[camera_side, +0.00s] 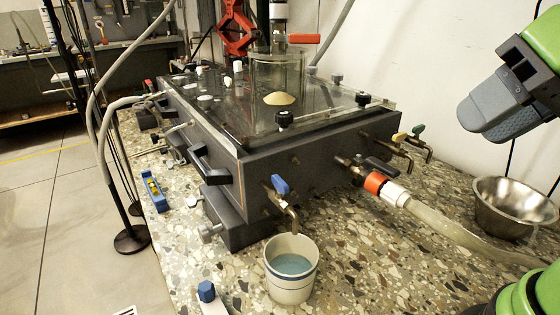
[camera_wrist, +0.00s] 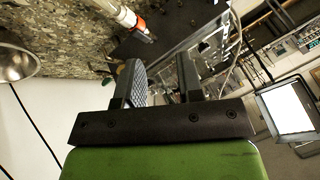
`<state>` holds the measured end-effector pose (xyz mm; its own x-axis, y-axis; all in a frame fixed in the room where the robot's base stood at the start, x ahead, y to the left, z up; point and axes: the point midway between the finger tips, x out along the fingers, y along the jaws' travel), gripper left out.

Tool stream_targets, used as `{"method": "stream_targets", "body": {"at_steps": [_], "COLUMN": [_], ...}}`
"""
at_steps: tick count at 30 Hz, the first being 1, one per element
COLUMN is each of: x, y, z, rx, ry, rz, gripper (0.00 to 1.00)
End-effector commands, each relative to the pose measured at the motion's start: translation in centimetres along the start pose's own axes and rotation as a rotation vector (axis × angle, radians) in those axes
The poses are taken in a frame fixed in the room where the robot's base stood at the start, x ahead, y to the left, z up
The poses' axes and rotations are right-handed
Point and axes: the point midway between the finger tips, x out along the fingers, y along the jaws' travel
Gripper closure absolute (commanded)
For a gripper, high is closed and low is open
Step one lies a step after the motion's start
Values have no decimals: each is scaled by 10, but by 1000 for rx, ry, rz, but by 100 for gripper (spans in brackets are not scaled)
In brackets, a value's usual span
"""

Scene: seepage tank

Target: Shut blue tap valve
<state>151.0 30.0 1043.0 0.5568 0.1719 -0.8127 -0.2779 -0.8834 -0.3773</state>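The blue tap valve (camera_side: 281,185) is on the front face of the dark grey tank (camera_side: 320,160), near its left corner. Its small blue handle sits on a brass body with a spout bent down over a white cup (camera_side: 291,283). The cup holds bluish water; I cannot make out a stream. My gripper (camera_side: 474,118) is in the air at the upper right, well away from the blue tap. In the wrist view, my gripper (camera_wrist: 160,68) has two fingers apart with nothing between them. The blue tap is not discernible in the wrist view.
An orange-collared hose fitting (camera_side: 385,187) with a black lever sticks out right of the blue tap. Yellow (camera_side: 398,137) and green (camera_side: 418,129) taps are further right. A steel bowl (camera_side: 513,205) stands at the right. A blue-capped object (camera_side: 207,292) is in front.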

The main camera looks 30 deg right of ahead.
Motion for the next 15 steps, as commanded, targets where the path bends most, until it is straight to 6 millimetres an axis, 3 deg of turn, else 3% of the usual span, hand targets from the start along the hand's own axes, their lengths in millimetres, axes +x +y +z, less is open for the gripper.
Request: {"method": "stream_targets", "body": {"at_steps": [8,15], "x": [30,94], "y": [-51,-102], "z": [-52,-74], "rx": [373,747], "ry": [-196,-268], "rz": [133,365], "gripper": [66,66]}}
